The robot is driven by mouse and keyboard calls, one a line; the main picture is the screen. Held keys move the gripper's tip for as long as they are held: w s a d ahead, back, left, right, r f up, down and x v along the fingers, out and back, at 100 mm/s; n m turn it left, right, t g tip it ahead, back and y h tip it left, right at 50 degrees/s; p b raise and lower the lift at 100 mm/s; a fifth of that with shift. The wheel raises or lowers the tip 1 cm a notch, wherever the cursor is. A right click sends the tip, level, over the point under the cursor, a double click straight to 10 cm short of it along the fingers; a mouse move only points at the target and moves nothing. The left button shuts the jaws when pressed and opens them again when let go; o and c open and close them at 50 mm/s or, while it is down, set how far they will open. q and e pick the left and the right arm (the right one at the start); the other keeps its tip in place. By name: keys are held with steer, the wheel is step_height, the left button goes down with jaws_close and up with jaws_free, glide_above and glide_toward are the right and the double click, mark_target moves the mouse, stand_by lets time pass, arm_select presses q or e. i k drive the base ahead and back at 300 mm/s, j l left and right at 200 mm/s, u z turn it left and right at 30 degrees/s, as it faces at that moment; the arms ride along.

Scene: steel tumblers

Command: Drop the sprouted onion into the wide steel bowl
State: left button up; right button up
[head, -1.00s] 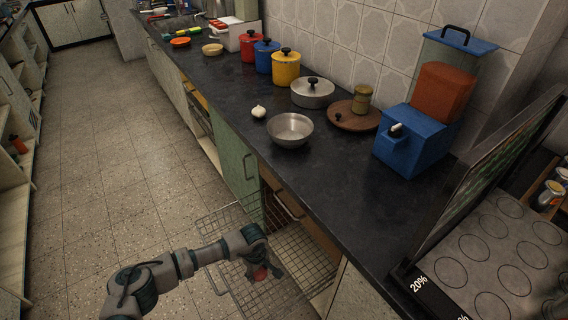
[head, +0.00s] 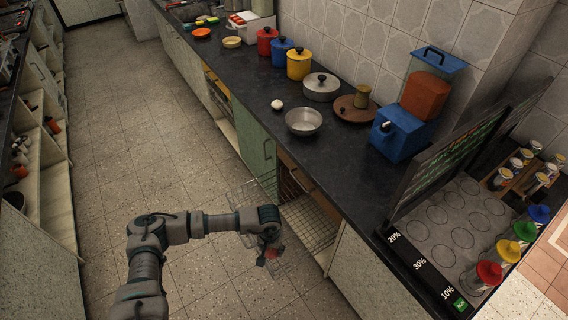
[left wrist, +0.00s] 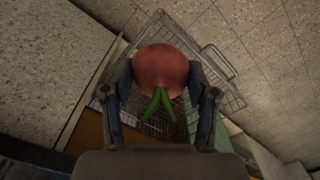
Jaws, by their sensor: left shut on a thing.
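My left gripper (left wrist: 160,95) is shut on the sprouted onion (left wrist: 160,66), a reddish-brown bulb with green shoots, between its two fingers in the left wrist view. In the head view the left gripper (head: 268,252) and a small red part of the onion (head: 273,253) show over the pulled-out wire basket, below counter height. The wide steel bowl (head: 303,122) stands upright on the dark counter, up and to the right of the gripper. Its visible inside looks empty. My right gripper is not in view.
A white onion-like bulb (head: 277,104) lies behind the bowl. The wire basket (head: 240,192) juts out from the cabinet beneath the counter (head: 345,165). Counter in front of the bowl is clear.

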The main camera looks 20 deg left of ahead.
mark_target(298, 125)
steer(key=j+z, duration=0.15)
steer(key=z, duration=0.2)
steer(key=i+j+z, duration=0.1)
steer(key=z, duration=0.25)
steer(key=j+z, duration=0.5)
steer(key=j, duration=0.35)
steer(key=k+j+z, duration=0.15)
steer(key=j, duration=0.35)
steer(key=j+z, duration=0.1)
steer(key=j, duration=0.4)
steer(key=k+j+z, duration=0.15)
steer(key=j, duration=0.3)
steer(key=j+z, duration=0.15)
steer(key=j, duration=0.35)
steer(key=k, duration=0.1)
